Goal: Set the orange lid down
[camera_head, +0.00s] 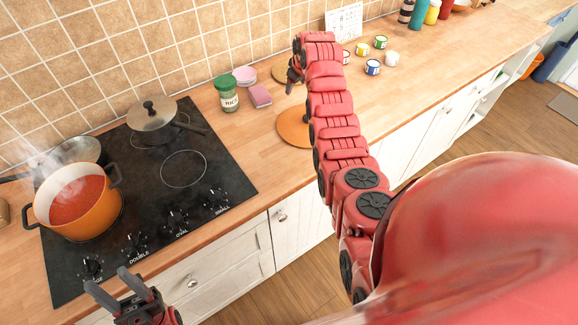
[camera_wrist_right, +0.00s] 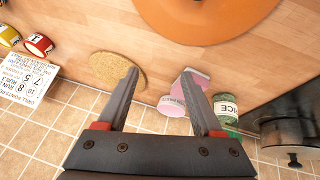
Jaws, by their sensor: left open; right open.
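The orange lid (camera_head: 291,128) lies flat on the wooden counter, right of the hob, partly hidden behind my right arm. Its rim also shows at the top of the right wrist view (camera_wrist_right: 205,14), apart from the fingers. My right gripper (camera_head: 292,82) is over the counter between the lid and the tiled wall. In the right wrist view its fingers (camera_wrist_right: 161,75) are spread with nothing between them. My left gripper (camera_head: 108,280) is open and empty at the front edge of the hob. An orange pot (camera_head: 75,205) of steaming red soup stands open on the hob.
A round cork mat (camera_wrist_right: 112,72) lies near the wall by my right gripper. A lidded pan (camera_head: 152,119) is on the hob. Small paint tins (camera_head: 373,67) stand further right.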

